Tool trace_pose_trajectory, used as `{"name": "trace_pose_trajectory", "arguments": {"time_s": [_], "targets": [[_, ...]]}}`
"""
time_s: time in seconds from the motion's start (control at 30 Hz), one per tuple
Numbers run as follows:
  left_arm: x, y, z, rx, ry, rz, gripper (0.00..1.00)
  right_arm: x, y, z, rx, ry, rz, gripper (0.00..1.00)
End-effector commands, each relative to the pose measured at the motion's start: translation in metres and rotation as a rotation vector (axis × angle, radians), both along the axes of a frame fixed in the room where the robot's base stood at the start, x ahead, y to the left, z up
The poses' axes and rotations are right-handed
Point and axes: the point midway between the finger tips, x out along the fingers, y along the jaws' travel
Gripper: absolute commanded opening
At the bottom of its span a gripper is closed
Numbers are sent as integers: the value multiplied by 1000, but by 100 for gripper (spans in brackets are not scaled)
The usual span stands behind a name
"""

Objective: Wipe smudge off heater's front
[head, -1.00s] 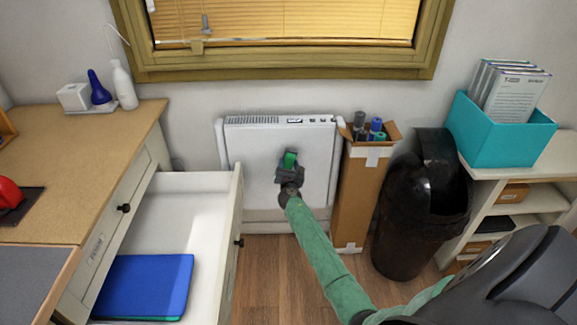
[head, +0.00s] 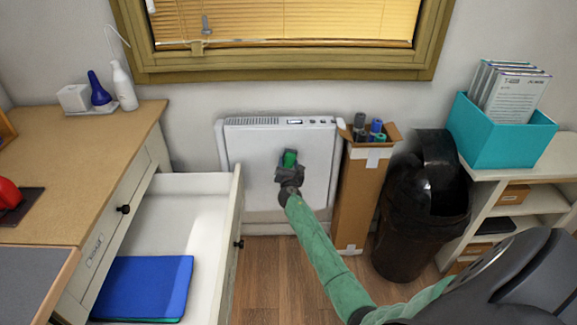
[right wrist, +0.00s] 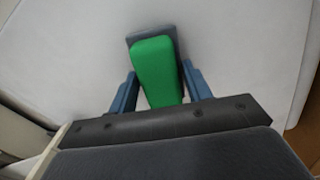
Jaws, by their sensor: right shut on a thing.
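The white heater (head: 245,160) stands against the wall below the window, with a vent and small controls along its top. My right gripper (head: 290,165) is in front of the middle of the heater's front panel. No smudge is visible on the parts of the panel that show. My left gripper is not in view.
An open drawer (head: 185,215) with a blue folder (head: 145,285) juts out left of the heater. A tall cardboard box (head: 357,200) with rolls stands close on its right, then a black bin (head: 410,240). A shelf (head: 545,190) holds a teal box (head: 500,135).

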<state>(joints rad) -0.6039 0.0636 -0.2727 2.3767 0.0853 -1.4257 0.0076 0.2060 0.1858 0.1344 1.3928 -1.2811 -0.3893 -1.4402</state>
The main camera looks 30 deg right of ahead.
Motion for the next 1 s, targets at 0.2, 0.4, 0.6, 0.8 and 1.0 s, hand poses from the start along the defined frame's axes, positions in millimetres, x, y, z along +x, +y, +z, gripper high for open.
{"name": "trace_pose_trajectory", "arguments": {"time_s": [0.2,0.4,0.6,0.8,1.0], "targets": [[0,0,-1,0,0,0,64,3,-2,0,0,0,0,31],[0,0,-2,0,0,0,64,6,-4,1,-1,-1,0,31],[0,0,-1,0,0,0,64,5,-6,1,-1,-1,0,31],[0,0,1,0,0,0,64,-3,-16,1,-2,1,-1,31],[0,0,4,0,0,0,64,-10,-28,1,-1,0,0,31]]}}
